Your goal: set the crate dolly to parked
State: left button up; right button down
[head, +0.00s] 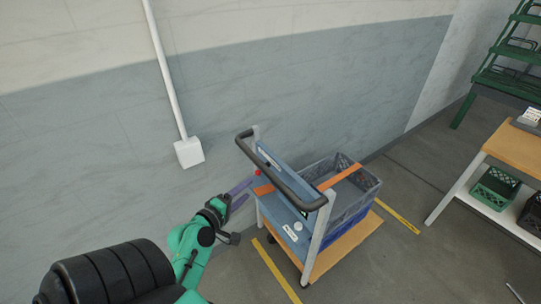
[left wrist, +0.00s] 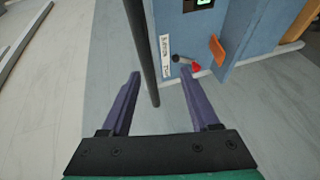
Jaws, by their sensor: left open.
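The crate dolly (head: 331,262) stands by the wall, with a blue panel (head: 285,213) and a dark push bar (head: 284,180). A grey crate (head: 352,204) sits on it above a blue one. A small lever with a red tip (head: 258,173) is on the panel; it also shows in the left wrist view (left wrist: 196,67), beside a white label too blurred to read. My left gripper (head: 245,190) has purple fingers, open and empty, just left of the panel. In its wrist view the fingers (left wrist: 163,75) point toward the panel, apart from the lever. My right gripper is not seen.
The push bar (left wrist: 141,50) crosses the left wrist view near the left finger. An orange tab (left wrist: 217,50) is right of the lever. Yellow floor lines (head: 277,270) mark the dolly's place. A wooden-topped table (head: 512,150) stands right; open floor lies between.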

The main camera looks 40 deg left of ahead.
pick_arm(q)
jog(key=r+p+x, duration=0.2)
jog(key=r+x, duration=0.1)
jog(key=x, duration=1.1)
jog(key=shift+w+t+p, duration=0.3)
jog(key=shift+w+p, duration=0.05)
jog(key=shift+p, duration=0.05)
jog(key=shift+f, duration=0.1)
grip_shut()
jog(key=shift+s+f, duration=0.1)
